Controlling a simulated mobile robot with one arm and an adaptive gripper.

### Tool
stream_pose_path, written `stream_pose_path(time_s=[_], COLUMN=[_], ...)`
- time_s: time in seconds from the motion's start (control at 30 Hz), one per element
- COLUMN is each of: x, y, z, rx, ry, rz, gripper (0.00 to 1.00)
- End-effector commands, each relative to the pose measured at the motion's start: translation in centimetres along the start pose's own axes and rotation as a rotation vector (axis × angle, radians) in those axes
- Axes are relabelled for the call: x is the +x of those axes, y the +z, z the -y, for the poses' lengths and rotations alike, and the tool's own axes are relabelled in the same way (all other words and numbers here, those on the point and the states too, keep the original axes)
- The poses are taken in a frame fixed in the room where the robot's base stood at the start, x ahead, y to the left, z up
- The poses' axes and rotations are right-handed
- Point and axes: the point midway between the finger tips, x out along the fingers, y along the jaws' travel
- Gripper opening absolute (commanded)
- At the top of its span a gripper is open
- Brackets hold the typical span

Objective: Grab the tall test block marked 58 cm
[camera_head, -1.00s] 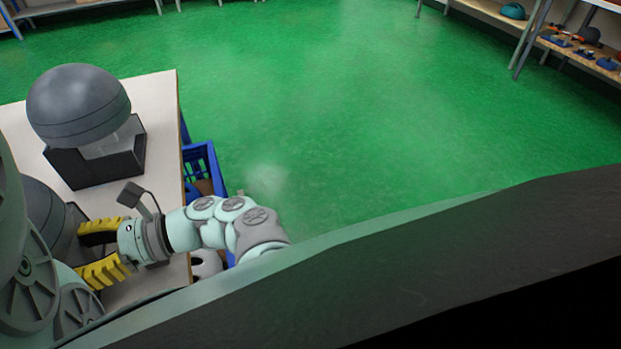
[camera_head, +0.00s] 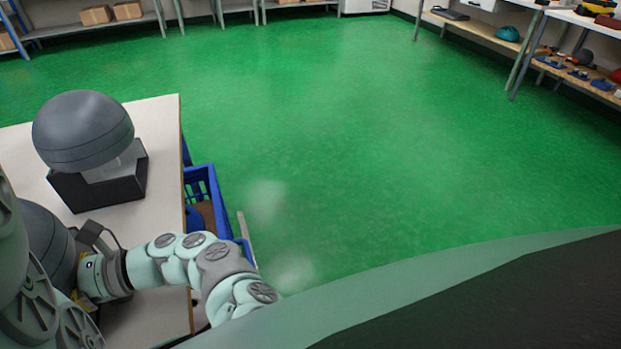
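No block with a readable 58 cm mark shows in this view. A dark grey dome-shaped piece (camera_head: 83,130) sits on a black and clear base (camera_head: 100,183) on the pale table (camera_head: 158,118) at the left. A second dark grey rounded piece (camera_head: 48,245) stands nearer, partly hidden by my arm. My gripper (camera_head: 80,298) is at the lower left beside this nearer piece.
A blue crate (camera_head: 203,185) is beside the table's right edge, with a brown item in it. The green floor (camera_head: 350,150) is clear in the middle. Shelves with boxes (camera_head: 96,15) line the back left, and loaded shelving (camera_head: 560,60) stands at the right.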

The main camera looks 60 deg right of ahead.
Motion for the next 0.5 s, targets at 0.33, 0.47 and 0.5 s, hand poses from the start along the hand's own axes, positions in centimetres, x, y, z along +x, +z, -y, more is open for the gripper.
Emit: stream_pose_path(time_s=[0.33,0.47,0.5], x=[-0.02,-0.03,-0.03], y=[0.0,0.01,0.0], z=[0.01,0.01,0.01], rx=[0.0,0.0,0.0], ry=[-0.001,-0.001,-0.001], rz=[0.0,0.0,0.0], gripper=[0.0,0.0,0.0])
